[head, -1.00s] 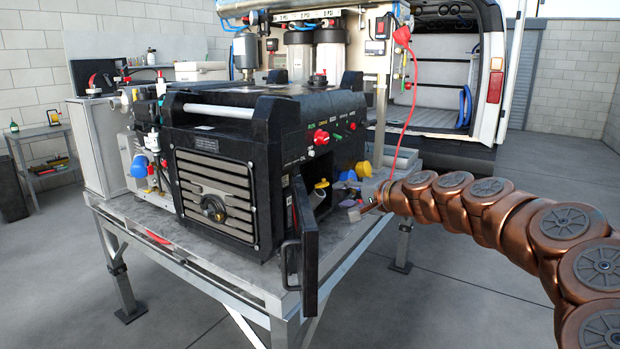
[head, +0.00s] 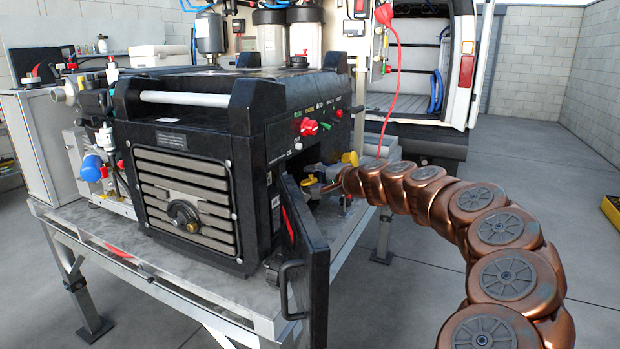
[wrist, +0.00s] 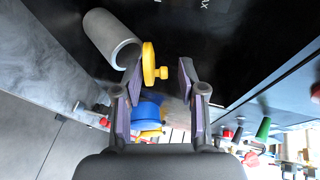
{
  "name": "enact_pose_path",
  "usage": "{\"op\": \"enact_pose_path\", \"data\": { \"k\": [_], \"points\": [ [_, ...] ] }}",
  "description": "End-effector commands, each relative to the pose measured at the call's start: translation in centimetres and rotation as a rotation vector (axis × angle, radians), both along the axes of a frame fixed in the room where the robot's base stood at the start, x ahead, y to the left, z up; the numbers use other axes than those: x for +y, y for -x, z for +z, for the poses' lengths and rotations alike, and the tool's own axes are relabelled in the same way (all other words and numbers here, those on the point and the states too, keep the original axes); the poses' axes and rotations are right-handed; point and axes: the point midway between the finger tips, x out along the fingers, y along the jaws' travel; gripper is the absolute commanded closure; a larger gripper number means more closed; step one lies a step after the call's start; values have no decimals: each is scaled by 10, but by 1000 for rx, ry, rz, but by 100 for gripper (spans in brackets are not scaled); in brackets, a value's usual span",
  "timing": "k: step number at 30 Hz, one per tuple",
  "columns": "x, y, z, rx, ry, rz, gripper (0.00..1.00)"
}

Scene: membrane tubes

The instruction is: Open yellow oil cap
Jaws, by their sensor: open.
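The yellow oil cap (wrist: 149,62) is a disc with a small knob, seen nearly edge-on in the wrist view beside a grey cylinder (wrist: 112,40). My gripper (wrist: 161,69) is open, with the cap between its fingertips, nearer the left finger. I see a gap to the right finger; whether the left finger touches the cap I cannot tell. In the head view, the cap (head: 308,181) shows small behind the open black door (head: 303,255) of the generator, with my gripper (head: 323,187) at its right, partly blurred into the dark opening.
A blue and yellow fitting (wrist: 148,112) lies farther back between the finger bases in the wrist view. The black generator (head: 190,170) stands on a metal table (head: 110,245). A red cable (head: 393,85) hangs behind my arm. Open floor lies to the right.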

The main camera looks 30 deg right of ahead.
Motion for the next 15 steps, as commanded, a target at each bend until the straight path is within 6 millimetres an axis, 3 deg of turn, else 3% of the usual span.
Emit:
{"op": "enact_pose_path", "data": {
  "k": [6,15],
  "points": [
    [1,-16,-3,-1,1,-2,59],
    [3,-20,-5,-1,1,-1,59]
  ]
}}
